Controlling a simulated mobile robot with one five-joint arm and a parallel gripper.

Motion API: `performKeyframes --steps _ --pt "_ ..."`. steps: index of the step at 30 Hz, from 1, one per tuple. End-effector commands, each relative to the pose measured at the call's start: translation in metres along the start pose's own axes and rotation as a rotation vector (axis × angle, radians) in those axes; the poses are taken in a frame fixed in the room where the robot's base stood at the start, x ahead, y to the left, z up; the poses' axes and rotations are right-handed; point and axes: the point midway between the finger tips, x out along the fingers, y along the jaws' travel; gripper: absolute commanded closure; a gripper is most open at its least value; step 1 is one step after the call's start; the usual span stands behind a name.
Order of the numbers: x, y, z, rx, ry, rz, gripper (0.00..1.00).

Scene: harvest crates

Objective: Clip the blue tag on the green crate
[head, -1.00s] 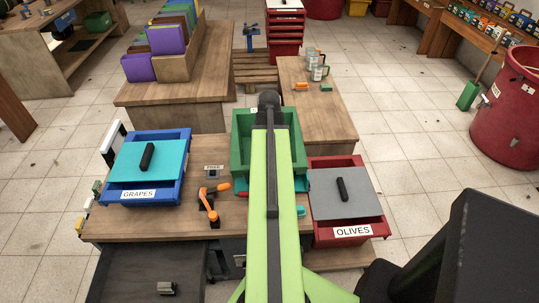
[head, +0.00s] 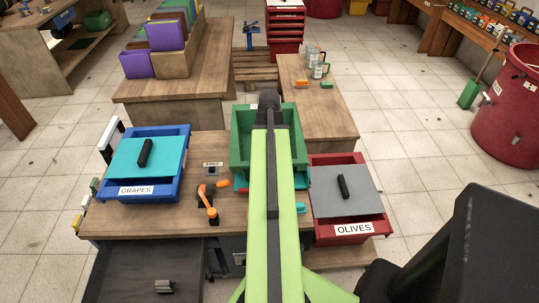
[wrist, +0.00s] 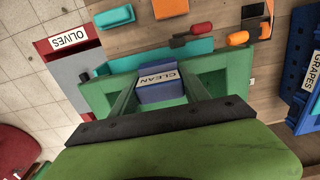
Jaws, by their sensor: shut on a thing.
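The blue tag (wrist: 157,92), with a white label reading CLEAN, is between the fingers of my gripper (wrist: 155,95) in the wrist view. My gripper is shut on it. The green crate (head: 240,130) stands open at the back middle of the table in the head view. Its green wall (wrist: 214,62) shows beside and behind the tag in the wrist view. The tag is at the crate's near side; I cannot tell if it touches or grips the rim. In the head view my arm hides the gripper, the tag and part of the crate.
A blue GRAPES crate (head: 183,188) with a teal lid is left. A red OLIVES crate (head: 360,240) with a grey lid is right. An orange-handled tool (head: 207,198) and small teal and red pieces lie in front. A side table (head: 330,115) stands behind.

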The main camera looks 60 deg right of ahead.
Motion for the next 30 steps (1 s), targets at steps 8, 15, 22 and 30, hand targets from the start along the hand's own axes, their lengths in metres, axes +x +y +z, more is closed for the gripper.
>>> performKeyframes --steps 8,15,22,30 --pt "0.008 0.000 0.000 0.000 0.000 0.000 0.85" --pt "0.012 0.000 0.000 0.000 0.000 0.000 0.42" --pt "0.012 0.000 0.000 0.000 0.000 0.000 0.21" --pt "0.010 0.000 0.000 0.000 0.000 0.000 0.21"
